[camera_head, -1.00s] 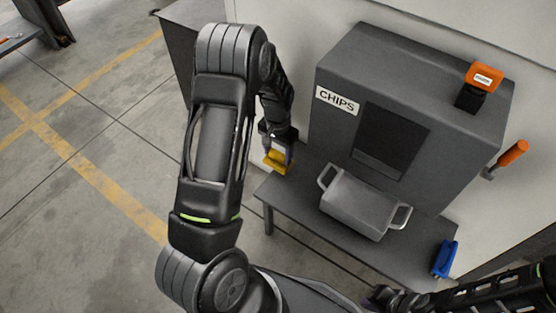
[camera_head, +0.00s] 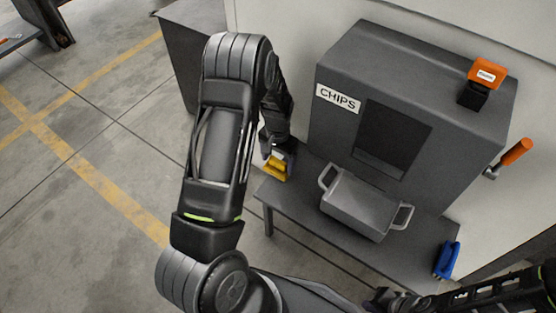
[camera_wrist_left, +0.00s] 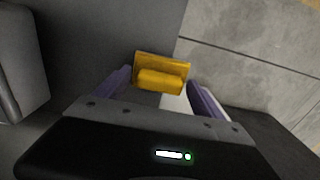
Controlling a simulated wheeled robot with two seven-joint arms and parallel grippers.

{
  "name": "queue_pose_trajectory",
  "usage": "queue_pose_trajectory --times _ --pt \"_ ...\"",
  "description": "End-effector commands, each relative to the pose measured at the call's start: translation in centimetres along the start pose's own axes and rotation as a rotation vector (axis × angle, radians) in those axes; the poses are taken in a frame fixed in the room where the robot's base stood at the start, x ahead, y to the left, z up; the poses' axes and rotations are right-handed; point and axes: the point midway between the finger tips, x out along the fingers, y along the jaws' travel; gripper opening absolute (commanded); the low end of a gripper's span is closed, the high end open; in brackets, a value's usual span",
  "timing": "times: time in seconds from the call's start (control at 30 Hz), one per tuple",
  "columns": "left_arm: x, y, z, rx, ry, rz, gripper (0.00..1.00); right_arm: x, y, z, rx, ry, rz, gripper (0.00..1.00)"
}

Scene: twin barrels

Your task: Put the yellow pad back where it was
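The yellow pad (camera_head: 274,170) is a small flat block with a raised bar, at the left end of the dark table (camera_head: 300,220). My left gripper (camera_head: 279,160) reaches down to it, and the pad moves along with the gripper. In the left wrist view the pad (camera_wrist_left: 160,70) sits between the two fingertips, bar towards the camera, with the fingers close at its sides. I cannot tell whether the pad touches the table. My right gripper (camera_head: 385,299) is low at the bottom right, dark and away from the pad; its fingers are unclear.
A grey two-handled container (camera_head: 362,205) stands on the table before the dark CHIPS machine (camera_head: 340,70). A blue object (camera_head: 446,260) is at the table's right end. An orange-topped device (camera_head: 487,73) sits on the machine; an orange handle (camera_head: 515,152) is at its right. Floor at left is open.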

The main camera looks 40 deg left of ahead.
Motion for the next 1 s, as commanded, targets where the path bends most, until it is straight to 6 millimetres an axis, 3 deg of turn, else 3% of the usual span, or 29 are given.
queue_pose_trajectory --times 0.27,0.47,1.0 --pt "-0.1 0.0 0.0 0.0 0.0 0.0 0.81 -0.1 0.0 0.0 0.0 0.0 0.0 0.0" --pt "-1.6 0.0 0.0 0.001 0.001 0.0 0.81 -0.6 -0.3 0.1 -0.002 -0.003 -0.002 0.0" --pt "-11.4 0.0 -0.1 0.001 0.002 0.0 0.81 -2.8 -1.3 0.3 -0.007 -0.008 -0.004 0.0"
